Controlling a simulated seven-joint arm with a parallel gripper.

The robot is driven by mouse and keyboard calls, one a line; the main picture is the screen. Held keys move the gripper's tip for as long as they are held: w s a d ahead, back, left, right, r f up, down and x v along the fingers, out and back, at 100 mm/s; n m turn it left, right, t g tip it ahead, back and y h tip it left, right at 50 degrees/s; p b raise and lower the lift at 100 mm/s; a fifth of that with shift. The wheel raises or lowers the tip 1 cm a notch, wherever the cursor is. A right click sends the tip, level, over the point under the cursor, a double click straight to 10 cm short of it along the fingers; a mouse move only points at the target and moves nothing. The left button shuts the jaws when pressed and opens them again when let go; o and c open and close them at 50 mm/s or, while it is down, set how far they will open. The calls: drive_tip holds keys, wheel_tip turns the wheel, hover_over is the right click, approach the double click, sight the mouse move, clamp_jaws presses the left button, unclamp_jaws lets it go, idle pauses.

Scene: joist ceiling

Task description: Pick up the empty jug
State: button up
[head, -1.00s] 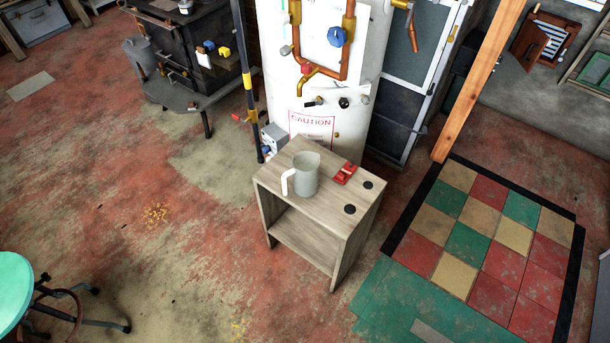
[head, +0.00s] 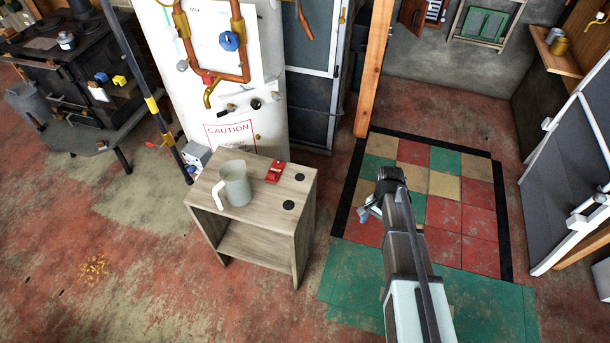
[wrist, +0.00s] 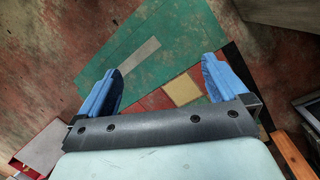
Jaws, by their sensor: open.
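The empty jug (head: 236,184) is a grey-white pitcher with a white handle on its left side. It stands upright on top of a small wooden cabinet (head: 262,224) in the head view. My gripper (head: 367,207) is to the right of the cabinet, over the coloured floor tiles and well apart from the jug. In the wrist view my gripper (wrist: 160,88) shows two blue fingers spread wide with nothing between them. The jug is not clearly visible in the wrist view.
A red object (head: 274,172) and two black discs share the cabinet top with the jug. A white tank (head: 228,100) with copper pipes stands behind the cabinet. A wooden post (head: 374,70) rises behind the tiles. The floor before the cabinet is clear.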

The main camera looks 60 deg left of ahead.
drive_tip(key=s+a+r, duration=0.3)
drive_tip(key=a, duration=0.3)
drive_tip(key=s+a+r, duration=0.4)
drive_tip(key=a, duration=0.1)
wheel_tip(320, 180, up, 19)
drive_tip(key=n+t+y, duration=0.1)
drive_tip(key=n+y, duration=0.1)
hover_over(231, 171)
wheel_tip(231, 171, down, 7)
drive_tip(key=shift+w+a+f, duration=0.1)
drive_tip(key=shift+w+f, duration=0.05)
drive_tip(key=shift+f, duration=0.05)
drive_tip(key=shift+d+f, duration=0.2)
drive_tip(key=shift+f, duration=2.5)
drive_tip(key=c, duration=0.8)
